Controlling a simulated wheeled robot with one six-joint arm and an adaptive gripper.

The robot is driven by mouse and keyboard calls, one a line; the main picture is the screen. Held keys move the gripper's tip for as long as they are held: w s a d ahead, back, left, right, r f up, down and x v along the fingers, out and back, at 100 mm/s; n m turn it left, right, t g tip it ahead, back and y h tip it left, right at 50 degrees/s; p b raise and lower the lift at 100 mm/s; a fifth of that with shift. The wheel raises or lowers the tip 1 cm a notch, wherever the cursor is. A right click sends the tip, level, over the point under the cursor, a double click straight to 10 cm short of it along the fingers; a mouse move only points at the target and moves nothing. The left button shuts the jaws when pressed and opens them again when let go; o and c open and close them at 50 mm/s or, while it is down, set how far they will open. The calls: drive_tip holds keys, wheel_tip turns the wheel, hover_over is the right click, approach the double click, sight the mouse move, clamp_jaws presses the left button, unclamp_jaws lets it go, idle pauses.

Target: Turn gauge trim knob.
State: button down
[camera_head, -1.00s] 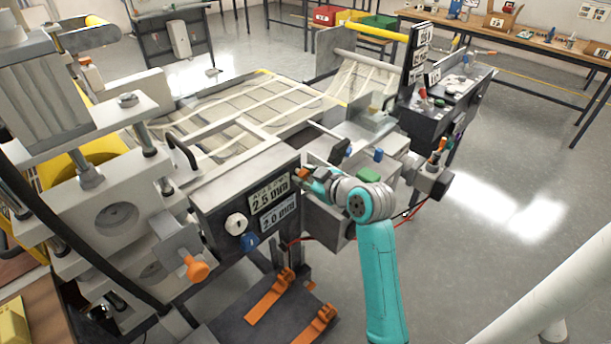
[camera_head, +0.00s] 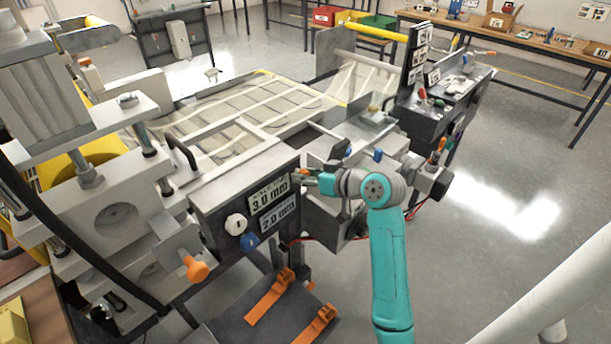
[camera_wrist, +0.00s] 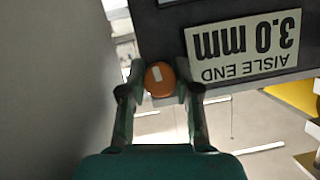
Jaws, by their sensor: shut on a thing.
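The gauge trim knob (camera_wrist: 160,79) is round and orange with a pale mark, at the edge of a dark panel in the wrist view. My gripper (camera_wrist: 160,72) has one finger on each side of the knob and is shut on it. In the head view my gripper (camera_head: 312,178) reaches the right end of the panel, and the knob is mostly hidden there. The upper display (camera_head: 268,195) beside it reads 3.0 mm; in the wrist view this display (camera_wrist: 243,48) appears upside down with "AISLE END". The lower display (camera_head: 279,214) reads 2.0 mm.
An orange-tipped handle (camera_head: 197,270) sticks out at the left. Orange brackets (camera_head: 270,298) lie below. The grey floor (camera_head: 500,190) to the right is clear.

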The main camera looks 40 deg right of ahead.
drive_tip(key=shift+f, duration=0.1)
drive_tip(key=c, duration=1.1)
unclamp_jaws()
